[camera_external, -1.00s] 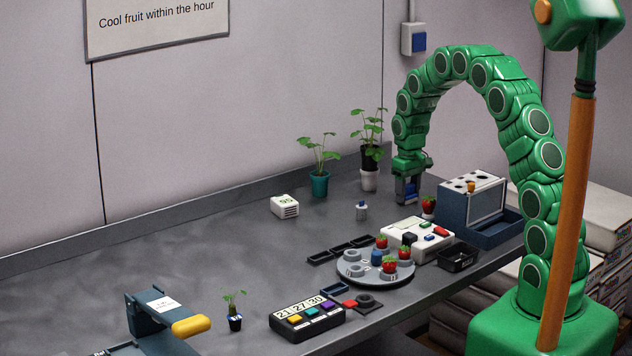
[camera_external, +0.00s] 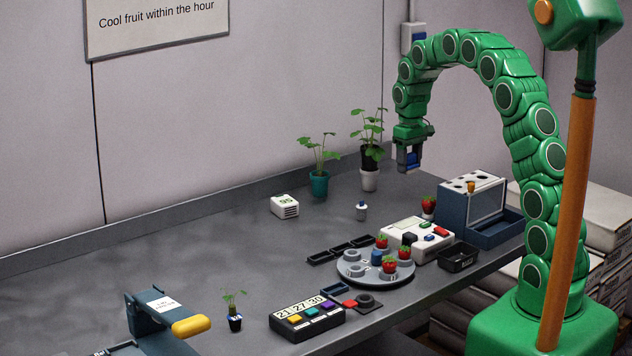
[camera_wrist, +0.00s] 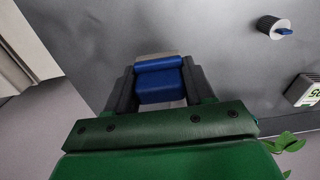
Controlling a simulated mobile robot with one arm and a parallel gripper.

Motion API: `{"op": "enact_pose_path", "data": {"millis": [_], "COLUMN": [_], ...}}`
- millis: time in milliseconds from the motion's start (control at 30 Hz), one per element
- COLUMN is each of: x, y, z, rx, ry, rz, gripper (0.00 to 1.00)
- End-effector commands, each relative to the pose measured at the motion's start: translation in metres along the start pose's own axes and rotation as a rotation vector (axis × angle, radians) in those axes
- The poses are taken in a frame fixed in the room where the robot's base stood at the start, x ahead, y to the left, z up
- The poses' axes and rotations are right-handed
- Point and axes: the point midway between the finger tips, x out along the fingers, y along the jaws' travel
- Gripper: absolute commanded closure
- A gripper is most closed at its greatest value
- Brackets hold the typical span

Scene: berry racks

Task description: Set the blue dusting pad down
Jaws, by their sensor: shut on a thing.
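The blue dusting pad (camera_wrist: 160,80) is between the two dark fingers of my gripper (camera_wrist: 160,88) in the wrist view. The fingers are shut on it from both sides. In the external view my gripper (camera_external: 409,158) hangs above the back right part of the bench, with a bit of the blue pad (camera_external: 411,158) showing at its fingers. The pad is held clear of the bench top (camera_external: 240,250).
Two potted plants (camera_external: 319,186) (camera_external: 370,180) stand left of my gripper. A blue-and-white machine (camera_external: 472,205), a strawberry (camera_external: 428,205) and a round berry rack (camera_external: 375,280) are to the front and right.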

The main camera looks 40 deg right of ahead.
Motion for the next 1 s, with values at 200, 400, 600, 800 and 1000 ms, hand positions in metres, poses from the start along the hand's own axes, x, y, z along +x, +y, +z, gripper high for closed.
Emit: {"op": "enact_pose_path", "data": {"millis": [200,400,600,800,1000], "x": [-0.009,-0.015,-0.022,-0.029,-0.034], "y": [-0.007,-0.052,-0.118,-0.180,-0.236], "z": [0.000,0.005,0.021,0.042,0.071], "rx": [-0.002,-0.010,-0.015,-0.016,-0.016], "ry": [-0.001,0.000,-0.002,-0.001,-0.001], "rz": [-0.001,-0.002,-0.003,-0.005,-0.003], "gripper": [0.77,0.77,0.77,0.77,0.77]}}
